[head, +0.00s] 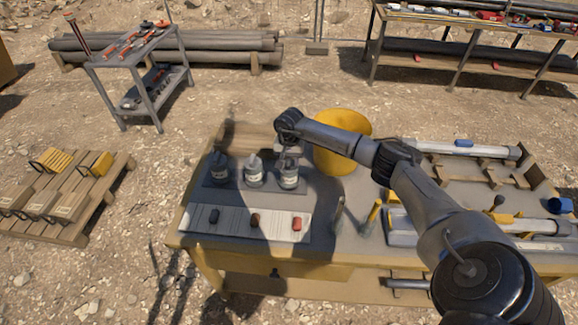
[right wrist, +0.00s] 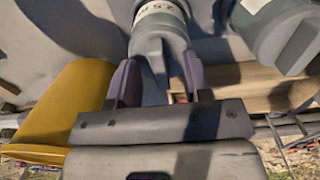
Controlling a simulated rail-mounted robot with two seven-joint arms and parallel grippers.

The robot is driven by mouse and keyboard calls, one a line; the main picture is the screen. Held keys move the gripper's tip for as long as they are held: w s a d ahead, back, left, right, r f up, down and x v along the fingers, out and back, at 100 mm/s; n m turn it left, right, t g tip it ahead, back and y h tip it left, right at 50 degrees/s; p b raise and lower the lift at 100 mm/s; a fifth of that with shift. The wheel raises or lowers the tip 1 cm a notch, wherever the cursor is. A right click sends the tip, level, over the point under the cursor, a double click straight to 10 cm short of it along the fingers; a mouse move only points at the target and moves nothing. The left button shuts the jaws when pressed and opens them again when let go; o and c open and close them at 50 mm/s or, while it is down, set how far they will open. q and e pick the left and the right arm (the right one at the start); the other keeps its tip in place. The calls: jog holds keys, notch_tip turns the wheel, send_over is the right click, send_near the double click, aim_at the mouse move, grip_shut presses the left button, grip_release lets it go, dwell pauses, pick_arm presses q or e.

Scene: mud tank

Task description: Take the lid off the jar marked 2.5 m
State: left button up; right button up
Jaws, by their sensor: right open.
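Three grey jars stand upright in a row on a dark tray (head: 236,193) on the table. The jar marked 2.5 m (head: 289,180) is the rightmost in the head view. Its white label shows in the right wrist view (right wrist: 160,12), with its grey lid (right wrist: 160,48) on. My right gripper (right wrist: 158,82) is open, with one finger on each side of the lid. In the head view, my right gripper (head: 287,152) is just above this jar and hides part of its lid. The middle jar (head: 254,174) and left jar (head: 219,172) also have lids. My left gripper is not in view.
A yellow round container (head: 342,150) stands close behind and right of the jars. A pale board (head: 235,222) with dark, brown and red pieces lies in front.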

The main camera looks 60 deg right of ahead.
grip_shut()
dwell(0.4)
